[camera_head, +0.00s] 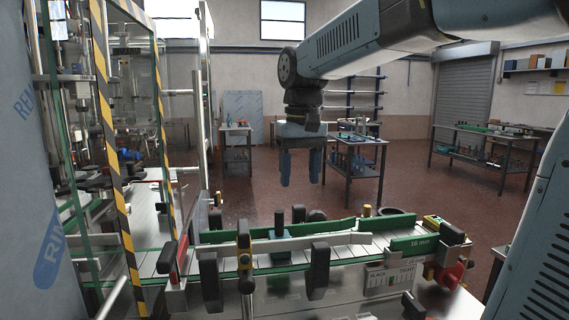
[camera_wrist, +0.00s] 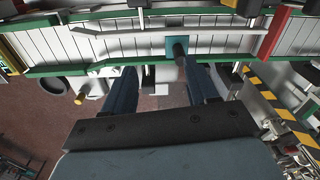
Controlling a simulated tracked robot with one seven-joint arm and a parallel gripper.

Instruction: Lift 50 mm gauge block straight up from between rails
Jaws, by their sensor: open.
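The gauge block appears to be the small teal block (camera_head: 281,247) on the slatted conveyor, between the far green rail (camera_head: 380,223) and the near pale rail (camera_head: 310,242). In the wrist view the teal block (camera_wrist: 175,58) carries a dark upright knob (camera_wrist: 180,48). My gripper (camera_head: 300,181) is open and empty, well above the conveyor. In the wrist view its two blue fingers (camera_wrist: 162,76) point toward the conveyor, with the block seen beyond them, nearer the right finger.
Several black knobs and clamps (camera_head: 319,264) stand along the conveyor's near side. A green "16 mm" plate (camera_head: 412,244) and red knob (camera_head: 449,276) are at its right end. A glass guard with a striped post (camera_head: 117,160) stands left. The air around my gripper looks clear.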

